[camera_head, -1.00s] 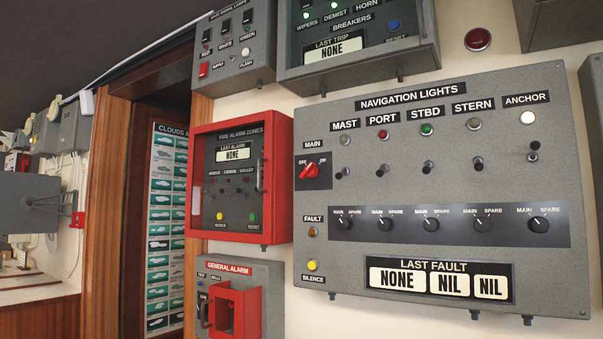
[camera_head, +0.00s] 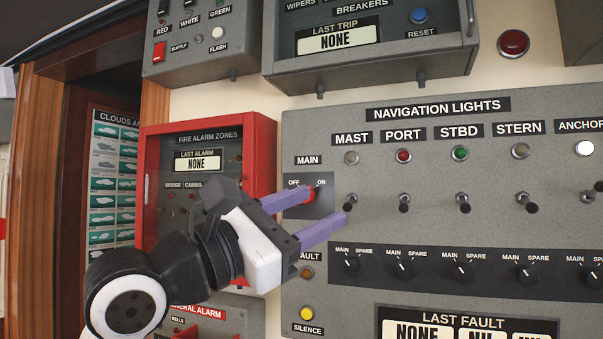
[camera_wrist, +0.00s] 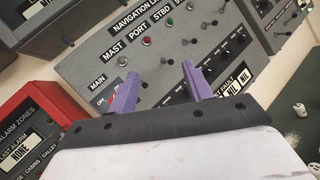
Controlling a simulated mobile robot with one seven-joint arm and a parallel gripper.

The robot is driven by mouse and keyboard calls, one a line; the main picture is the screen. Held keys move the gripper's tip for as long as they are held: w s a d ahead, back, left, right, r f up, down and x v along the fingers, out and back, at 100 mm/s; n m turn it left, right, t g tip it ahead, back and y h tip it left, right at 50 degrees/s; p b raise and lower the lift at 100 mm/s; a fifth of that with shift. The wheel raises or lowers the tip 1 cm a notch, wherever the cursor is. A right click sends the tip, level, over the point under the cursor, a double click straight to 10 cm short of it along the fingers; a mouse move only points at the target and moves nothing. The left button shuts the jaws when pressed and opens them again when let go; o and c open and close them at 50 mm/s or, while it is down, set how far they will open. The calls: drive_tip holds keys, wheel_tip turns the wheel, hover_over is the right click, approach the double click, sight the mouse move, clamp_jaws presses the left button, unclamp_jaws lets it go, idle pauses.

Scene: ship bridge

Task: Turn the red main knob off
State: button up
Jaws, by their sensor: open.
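The red main knob (camera_head: 309,196) is on the navigation lights panel (camera_head: 430,222), under the MAIN label, between OFF and ON marks. My gripper's upper finger covers much of it in the head view, so its exact setting is hard to read; what shows leans toward ON. My gripper (camera_head: 329,206) is open and empty. Its upper fingertip overlaps the knob, and its lower finger is below and to the right. In the wrist view, a sliver of the red knob (camera_wrist: 115,97) shows left of the left finger of my gripper (camera_wrist: 160,69). Contact cannot be told.
Toggle switches, the nearest being the mast toggle (camera_head: 350,201), stand right of the fingertips. Selector knobs (camera_head: 351,265) run below. The red fire alarm box (camera_head: 262,170) juts out at left, behind my arm. The breaker box (camera_head: 370,70) overhangs above. The anchor lamp (camera_head: 584,148) glows white.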

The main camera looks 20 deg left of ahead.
drive_tip(key=w+a+r+n+y+p, duration=0.2)
drive_tip(key=w+a+n+y, duration=0.2)
drive_tip(key=w+a+y, duration=0.6)
drive_tip(key=w+d+y+p, duration=0.1)
drive_tip(key=w+p, duration=0.4)
drive_tip(key=w, duration=0.5)
drive_tip(key=shift+w+d+y+p, duration=0.3)
drive_tip(key=shift+y+p, duration=0.1)
drive_tip(key=shift+y, duration=0.2)
drive_tip(key=shift+c, duration=0.2)
drive_tip(key=c, duration=0.9)
